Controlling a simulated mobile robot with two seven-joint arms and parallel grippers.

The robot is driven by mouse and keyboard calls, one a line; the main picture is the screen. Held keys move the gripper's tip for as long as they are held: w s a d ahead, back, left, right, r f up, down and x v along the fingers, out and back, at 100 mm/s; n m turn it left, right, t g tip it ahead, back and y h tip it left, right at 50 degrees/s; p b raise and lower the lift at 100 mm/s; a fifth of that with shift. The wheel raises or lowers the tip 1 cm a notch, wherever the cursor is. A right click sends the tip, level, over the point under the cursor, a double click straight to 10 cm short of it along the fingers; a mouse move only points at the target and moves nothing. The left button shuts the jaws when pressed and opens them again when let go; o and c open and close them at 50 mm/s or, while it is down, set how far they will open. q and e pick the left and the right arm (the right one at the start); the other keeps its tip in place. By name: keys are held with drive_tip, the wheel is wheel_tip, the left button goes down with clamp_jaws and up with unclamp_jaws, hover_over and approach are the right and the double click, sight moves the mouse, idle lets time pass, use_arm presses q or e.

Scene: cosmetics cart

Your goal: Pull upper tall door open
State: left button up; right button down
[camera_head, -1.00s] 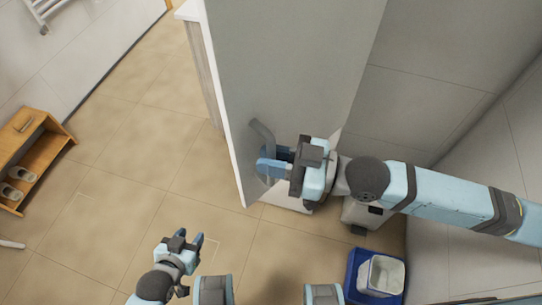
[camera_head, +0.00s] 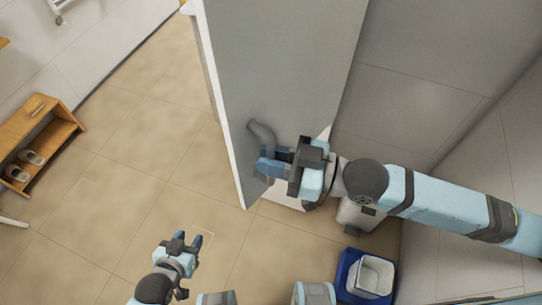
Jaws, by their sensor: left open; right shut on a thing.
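The tall door (camera_head: 285,60) is a large grey panel with a pale edge, standing in the upper middle of the head view. A dark grey bent handle (camera_head: 261,134) sits on its face near the lower left edge. My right gripper (camera_head: 270,166) reaches in from the right and is shut on the handle; its fingers hide the handle's lower part. My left gripper (camera_head: 187,241) is open and empty over the floor at the bottom, apart from the door.
A wooden shoe cabinet (camera_head: 58,134) with slippers stands at the left. A blue bin (camera_head: 349,267) with a white container (camera_head: 372,275) stands at the bottom right, below my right arm. Tiled floor (camera_head: 130,190) left of the door is clear.

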drive_tip(key=shift+r, duration=0.1)
drive_tip(key=c, duration=1.1)
unclamp_jaws()
drive_tip(key=p, duration=0.1)
approach(231, 59)
drive_tip(key=x, duration=0.5)
drive_tip(key=shift+a, duration=0.1)
